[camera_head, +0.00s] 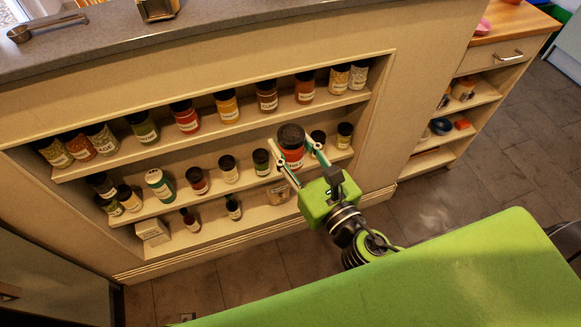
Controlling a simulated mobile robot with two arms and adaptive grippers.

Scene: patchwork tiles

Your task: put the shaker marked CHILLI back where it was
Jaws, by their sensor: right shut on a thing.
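My right gripper (298,153) is shut on a red shaker (291,148) with a dark lid and a white label. The label is partly hidden by the fingers and too small to read with certainty, so I cannot tell for sure that it says CHILLI. The shaker is roughly upright, in front of the recessed shelf unit, at the right part of the middle shelf (240,185). I cannot tell whether it touches the shelf. My left gripper is not in view.
Several jars stand on the top shelf, among them a red jar (187,117) and an orange jar (228,106). A green surface (440,270) fills the lower right.

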